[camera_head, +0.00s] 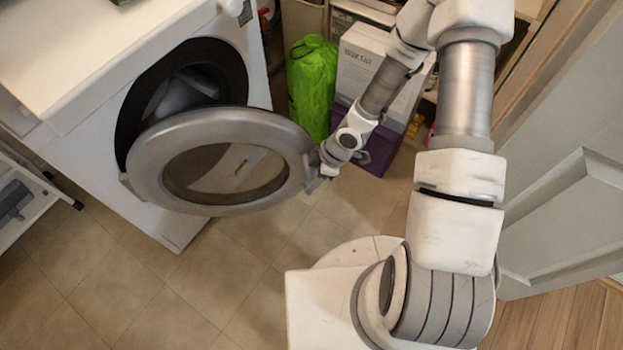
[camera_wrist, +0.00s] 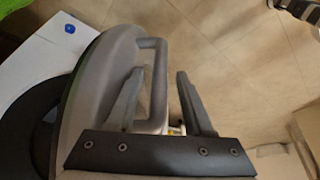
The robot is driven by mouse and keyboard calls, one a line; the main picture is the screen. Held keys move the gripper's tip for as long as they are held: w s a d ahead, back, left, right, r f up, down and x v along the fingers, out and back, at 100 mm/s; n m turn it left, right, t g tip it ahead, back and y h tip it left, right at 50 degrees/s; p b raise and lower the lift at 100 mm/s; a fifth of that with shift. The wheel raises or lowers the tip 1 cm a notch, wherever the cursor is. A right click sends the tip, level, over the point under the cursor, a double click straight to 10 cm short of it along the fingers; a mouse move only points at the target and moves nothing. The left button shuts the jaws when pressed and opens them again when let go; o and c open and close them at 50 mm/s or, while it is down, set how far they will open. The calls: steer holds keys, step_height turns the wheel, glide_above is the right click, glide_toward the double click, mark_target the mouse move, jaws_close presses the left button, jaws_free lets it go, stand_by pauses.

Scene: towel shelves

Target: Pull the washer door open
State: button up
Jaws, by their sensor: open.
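The washer (camera_head: 190,130) is white and stands at the left in the head view. Its round grey door (camera_head: 240,122) is swung well out from the dark drum opening (camera_head: 180,85). My gripper (camera_head: 315,172) is at the door's right edge, beside the handle. In the wrist view the door (camera_wrist: 95,85) is on the left, with its grey bar handle (camera_wrist: 158,75) standing out from it. My gripper (camera_wrist: 160,74) is open, with one finger on each side of the handle bar. I cannot tell whether either finger touches it.
A bright green bag (camera_head: 312,85), a white box (camera_head: 360,65) and a purple box (camera_head: 380,150) stand behind my arm. A white panelled door (camera_head: 560,190) is at the right. The tiled floor (camera_head: 210,270) in front of the washer is clear.

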steer(key=shift+c, duration=0.4)
jaws_close()
stand_by(1.1)
